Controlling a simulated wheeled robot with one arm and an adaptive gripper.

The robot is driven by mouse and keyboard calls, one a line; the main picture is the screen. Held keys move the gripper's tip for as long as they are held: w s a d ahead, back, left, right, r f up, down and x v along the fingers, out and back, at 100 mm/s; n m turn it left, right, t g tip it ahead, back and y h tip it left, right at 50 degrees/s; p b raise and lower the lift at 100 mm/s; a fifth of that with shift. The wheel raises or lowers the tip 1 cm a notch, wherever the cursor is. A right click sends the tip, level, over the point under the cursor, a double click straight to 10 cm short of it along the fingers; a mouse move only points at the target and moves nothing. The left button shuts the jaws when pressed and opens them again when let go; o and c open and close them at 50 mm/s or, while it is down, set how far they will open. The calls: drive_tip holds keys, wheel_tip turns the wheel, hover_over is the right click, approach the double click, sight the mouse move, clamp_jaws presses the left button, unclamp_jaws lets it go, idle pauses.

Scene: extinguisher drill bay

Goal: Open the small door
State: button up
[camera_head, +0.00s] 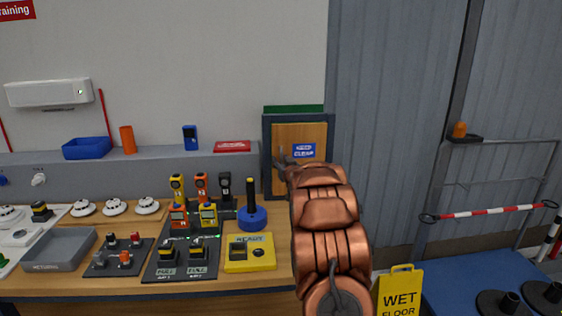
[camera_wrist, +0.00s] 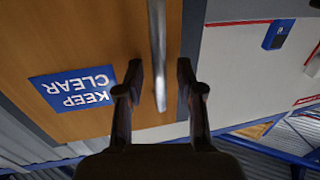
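The small door (camera_head: 312,133) is a wooden panel in a dark blue-grey frame at the back of the bench, and it looks closed. It carries a blue KEEP CLEAR sign (camera_wrist: 75,88), which appears upside down in the wrist view. A slim metal handle (camera_wrist: 157,45) stands out near the door's edge. My gripper (camera_wrist: 160,72) is open in front of the door, with one finger on each side of the handle and gaps visible on both sides. In the head view my gripper (camera_head: 287,162) partly covers the door's lower part, and the handle is hard to make out.
The bench left of my arm holds a charging stand with several handheld devices, a blue round base (camera_head: 252,218) with a black post, a yellow box (camera_head: 249,253) and a grey tray (camera_head: 58,249). A yellow wet-floor sign (camera_head: 399,291) stands at the lower right.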

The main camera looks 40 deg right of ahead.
clamp_jaws()
idle(0.7)
